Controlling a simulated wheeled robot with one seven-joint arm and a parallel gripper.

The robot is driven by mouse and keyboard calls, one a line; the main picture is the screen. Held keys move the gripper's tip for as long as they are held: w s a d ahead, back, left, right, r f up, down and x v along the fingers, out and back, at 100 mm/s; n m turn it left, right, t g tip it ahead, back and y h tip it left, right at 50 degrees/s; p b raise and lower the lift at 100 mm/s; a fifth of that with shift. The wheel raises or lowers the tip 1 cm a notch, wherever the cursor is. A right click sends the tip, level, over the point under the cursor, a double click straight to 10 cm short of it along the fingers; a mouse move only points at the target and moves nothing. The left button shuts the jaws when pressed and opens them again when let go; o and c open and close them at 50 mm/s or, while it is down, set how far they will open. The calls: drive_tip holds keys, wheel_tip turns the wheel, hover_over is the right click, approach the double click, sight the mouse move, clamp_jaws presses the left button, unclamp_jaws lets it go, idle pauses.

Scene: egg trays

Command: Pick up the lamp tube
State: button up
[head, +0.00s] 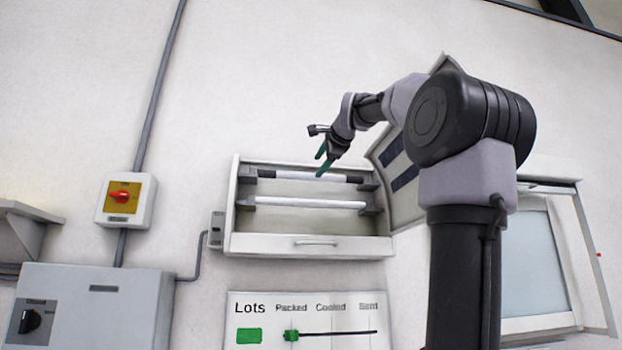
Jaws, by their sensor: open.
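Two white lamp tubes lie one above the other in an open wall-mounted box (310,246). The upper lamp tube (296,175) and the lower lamp tube (300,202) each sit between dark end holders. My gripper (322,165) is open, with its green fingers in front of the upper tube, right of its middle. The fingers hide a small part of that tube. I cannot tell whether they touch it. Nothing is held between the fingers.
The box's open lid (400,180) stands at its right, partly behind my arm. A yellow-and-red switch (124,199) and a grey cabinet (88,305) are at the left. A lots board (300,318) hangs below. A window (530,265) is at the right.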

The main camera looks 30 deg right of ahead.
sight(313, 175)
drive_tip(key=x, duration=0.4)
drive_tip(key=shift+f, duration=0.1)
drive_tip(key=x, duration=0.5)
drive_tip(key=shift+d, duration=0.3)
drive_tip(key=c, duration=1.1)
